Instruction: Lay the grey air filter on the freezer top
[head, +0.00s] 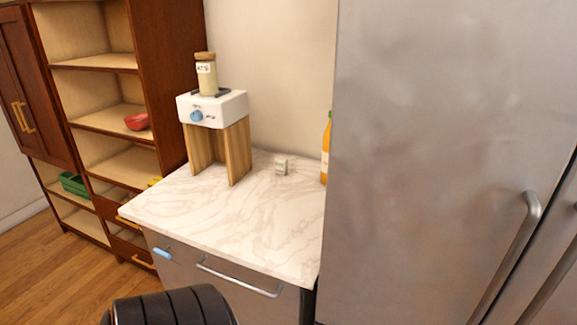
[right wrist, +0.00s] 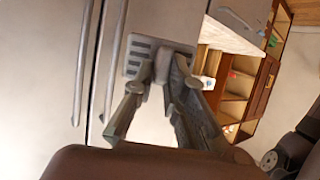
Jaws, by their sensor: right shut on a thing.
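In the right wrist view, a grey slotted piece (right wrist: 136,58), which looks like the air filter, is between the fingertips of my right gripper (right wrist: 163,72). The gripper is shut on it and holds it in the air in front of steel doors. Part of the piece is hidden by the fingers. My right gripper and the filter do not show in the head view. My left gripper is in neither view. No surface is clearly recognisable as the freezer top. The tall steel appliance (head: 430,130) fills the right of the head view, with its top out of frame.
A marble counter (head: 240,222) over a steel front with a bar handle has free room in front. On it are a wooden stand (head: 238,152) bearing a white device and jar, a small box (head: 281,165) and an orange bottle (head: 326,150). A wooden shelf (head: 105,62) stands left.

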